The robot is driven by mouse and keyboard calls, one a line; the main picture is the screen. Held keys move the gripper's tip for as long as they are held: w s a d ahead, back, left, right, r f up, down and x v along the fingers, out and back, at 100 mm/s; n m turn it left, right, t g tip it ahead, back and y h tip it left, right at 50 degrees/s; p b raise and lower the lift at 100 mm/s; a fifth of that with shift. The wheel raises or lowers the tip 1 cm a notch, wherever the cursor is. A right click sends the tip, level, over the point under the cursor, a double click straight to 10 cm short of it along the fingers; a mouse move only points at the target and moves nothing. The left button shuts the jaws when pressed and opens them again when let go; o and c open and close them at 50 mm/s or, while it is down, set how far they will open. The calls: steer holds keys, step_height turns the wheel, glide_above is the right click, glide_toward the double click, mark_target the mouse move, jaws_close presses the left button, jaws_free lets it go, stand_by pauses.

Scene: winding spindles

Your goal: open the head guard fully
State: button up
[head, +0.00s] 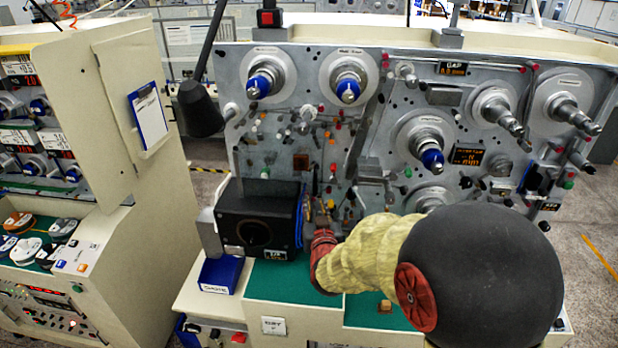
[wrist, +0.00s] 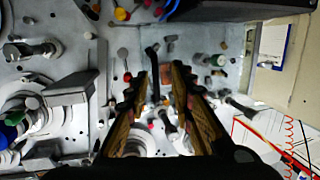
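My gripper (head: 318,212) reaches down to the machine's grey face, just right of a black box (head: 262,222) with a round dark opening. In the wrist view my gripper (wrist: 160,82) has its two brown-padded fingers apart, with a clear gap between them. A thin black lever or rod (wrist: 152,56) shows in line with that gap; I cannot tell whether it touches a finger. I cannot make out for certain which part is the head guard. My sleeved arm hides part of the lower machine face.
The grey machine panel (head: 330,118) carries several spindles, knobs and small rollers. A dark lamp (head: 199,108) hangs at upper left. A cream cabinet (head: 128,75) with a clipboard (head: 148,114) stands at left.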

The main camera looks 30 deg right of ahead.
mark_target(315, 179)
steer(key=shift+t+h, duration=0.6)
steer(key=shift+t, duration=0.1)
steer(key=shift+w+d+r+p, duration=0.3)
steer(key=shift+w+d+r, duration=0.4)
steer(key=shift+w, duration=0.5)
steer(key=shift+w+d+r+p, duration=0.3)
steer(key=shift+w+d+r, duration=0.35)
steer(key=shift+w, duration=0.6)
steer(key=shift+w+d+r+p, duration=0.3)
steer(key=shift+w+d+r, duration=0.35)
steer(key=shift+w, duration=0.55)
steer(key=shift+a, duration=0.1)
steer(key=shift+c, duration=1.2)
steer(key=c, duration=0.4)
